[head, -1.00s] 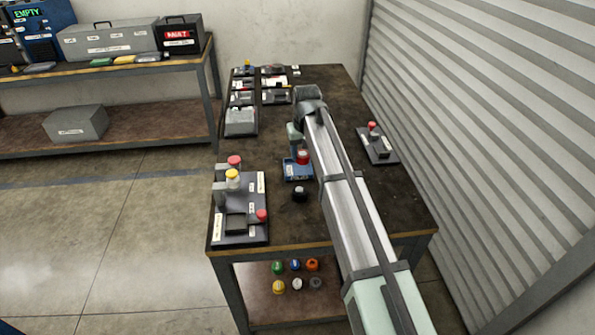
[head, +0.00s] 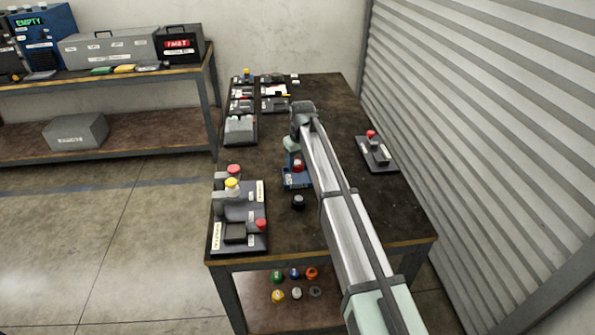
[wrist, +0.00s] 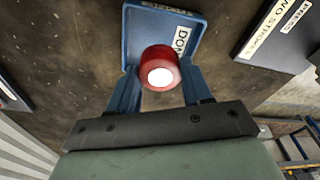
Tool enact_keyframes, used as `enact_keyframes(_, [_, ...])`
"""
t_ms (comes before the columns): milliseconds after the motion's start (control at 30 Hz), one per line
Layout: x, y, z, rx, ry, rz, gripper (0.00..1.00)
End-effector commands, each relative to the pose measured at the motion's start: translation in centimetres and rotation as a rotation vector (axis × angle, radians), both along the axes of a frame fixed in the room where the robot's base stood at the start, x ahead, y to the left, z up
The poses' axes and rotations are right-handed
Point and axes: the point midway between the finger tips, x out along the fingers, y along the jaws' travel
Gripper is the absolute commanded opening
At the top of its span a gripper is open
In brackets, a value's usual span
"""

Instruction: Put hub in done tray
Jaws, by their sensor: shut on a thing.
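The hub is a red cylinder with a white round end (wrist: 161,78); it also shows as a small red thing in the head view (head: 297,166). My gripper (wrist: 160,88) has blue fingers on both sides of the hub and is shut on it. The blue done tray (wrist: 150,25) lies just beyond the hub in the wrist view, its white label partly hidden by the hub. In the head view the tray (head: 296,186) is right under my gripper. I cannot tell whether the hub touches the tray floor.
A black knob (head: 298,201) stands just in front of the tray. A dark fixture board with red and yellow caps (head: 240,240) is at the left, and a board with a red knob (head: 377,153) at the right. Grey parts (head: 240,130) stand at the back left.

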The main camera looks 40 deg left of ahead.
Motion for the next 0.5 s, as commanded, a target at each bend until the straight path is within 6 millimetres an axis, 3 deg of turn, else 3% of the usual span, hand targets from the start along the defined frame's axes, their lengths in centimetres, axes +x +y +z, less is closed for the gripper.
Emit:
enact_keyframes(400, [0.0, 0.0, -4.0, 0.001, 0.000, 0.000, 0.09])
enact_keyframes(500, [0.0, 0.0, -4.2, 0.001, -0.001, 0.000, 0.09])
